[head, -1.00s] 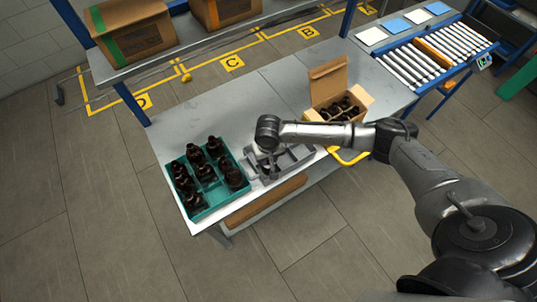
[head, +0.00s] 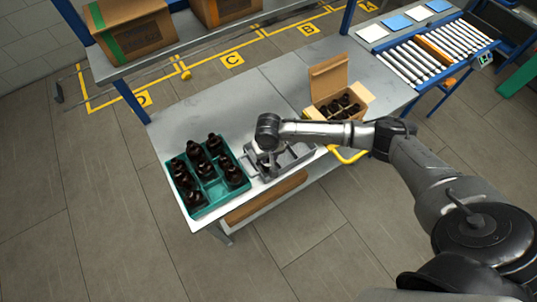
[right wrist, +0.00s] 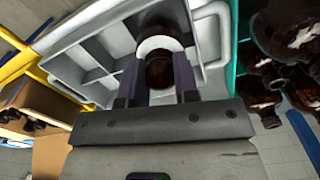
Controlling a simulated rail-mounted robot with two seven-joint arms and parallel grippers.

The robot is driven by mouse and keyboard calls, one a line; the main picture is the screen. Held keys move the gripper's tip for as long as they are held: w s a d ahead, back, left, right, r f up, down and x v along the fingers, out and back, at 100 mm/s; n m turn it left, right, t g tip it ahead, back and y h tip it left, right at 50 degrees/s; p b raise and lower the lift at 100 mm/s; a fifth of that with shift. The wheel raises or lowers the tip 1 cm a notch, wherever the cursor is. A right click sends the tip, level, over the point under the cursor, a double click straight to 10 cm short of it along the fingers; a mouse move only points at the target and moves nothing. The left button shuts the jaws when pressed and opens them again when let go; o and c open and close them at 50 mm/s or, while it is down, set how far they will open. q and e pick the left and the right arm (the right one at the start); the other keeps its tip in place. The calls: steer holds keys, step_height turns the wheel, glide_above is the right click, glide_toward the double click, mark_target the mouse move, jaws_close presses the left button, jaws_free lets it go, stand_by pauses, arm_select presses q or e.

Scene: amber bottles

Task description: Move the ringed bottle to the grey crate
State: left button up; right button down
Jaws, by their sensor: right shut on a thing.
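The ringed bottle (right wrist: 158,72) is dark amber with a white ring around it. My right gripper (right wrist: 158,82) is shut on it, one finger on each side, in the right wrist view. In the head view this gripper (head: 268,168) points down at the left part of the grey crate (head: 300,161). The grey crate (right wrist: 75,68) also shows behind the bottle in the right wrist view, with empty compartments. The bottle lines up with a compartment near the crate's side; I cannot tell whether it touches the floor of it. My left gripper is not in view.
A teal crate (head: 214,208) with several amber bottles stands close to the left of the grey crate. An open cardboard box (head: 327,80) with more bottles stands behind to the right. The table (head: 215,110) is clear at the back left.

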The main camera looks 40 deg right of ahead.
steer(key=shift+f, duration=0.5)
steer(key=shift+f, duration=0.15)
steer(key=shift+f, duration=0.6)
steer(key=c, duration=0.8)
jaws_free()
steer(key=shift+r, duration=0.4)
step_height(320, 180, up, 13)
